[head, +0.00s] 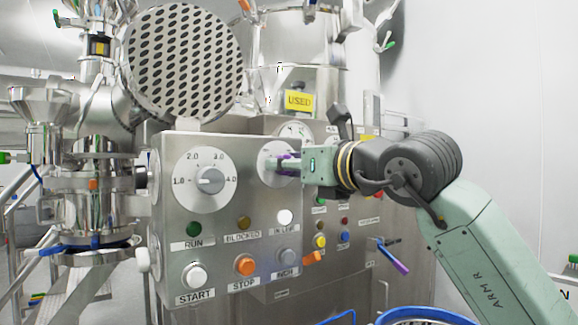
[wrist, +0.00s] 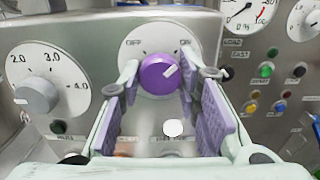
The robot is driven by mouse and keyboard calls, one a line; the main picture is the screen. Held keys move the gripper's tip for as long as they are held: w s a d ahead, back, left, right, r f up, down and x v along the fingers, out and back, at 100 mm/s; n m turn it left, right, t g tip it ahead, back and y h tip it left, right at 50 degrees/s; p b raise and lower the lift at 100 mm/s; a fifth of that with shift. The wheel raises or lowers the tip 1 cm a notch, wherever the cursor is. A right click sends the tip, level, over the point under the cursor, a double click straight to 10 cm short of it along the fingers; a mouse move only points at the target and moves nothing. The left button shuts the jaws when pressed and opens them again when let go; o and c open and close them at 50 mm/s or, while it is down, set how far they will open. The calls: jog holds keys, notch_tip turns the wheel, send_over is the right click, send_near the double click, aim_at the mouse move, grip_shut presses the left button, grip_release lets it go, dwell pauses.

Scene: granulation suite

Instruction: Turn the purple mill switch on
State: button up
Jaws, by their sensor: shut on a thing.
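The purple mill switch (wrist: 160,74) is a round knob on a pale dial (wrist: 150,45) with a label at its upper left and another at its upper right. Its white mark points to the upper right. In the head view the switch is mostly hidden by my gripper (head: 282,164), which reaches in from the right against the dial (head: 266,160). In the wrist view my gripper (wrist: 158,80) has its fingers on either side of the knob, shut on it, with purple ribbed pads facing inward.
A grey numbered knob (head: 210,180) sits left of the switch on the steel panel (head: 170,240). RUN, START, STOP and other buttons lie below. A second panel with gauges (wrist: 245,12) stands to the right. A blue-rimmed container (head: 425,314) is at the bottom.

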jog(key=o, duration=1.1)
jog(key=shift+o, duration=0.2)
jog(key=shift+d, duration=0.1)
jog(key=v, duration=1.2)
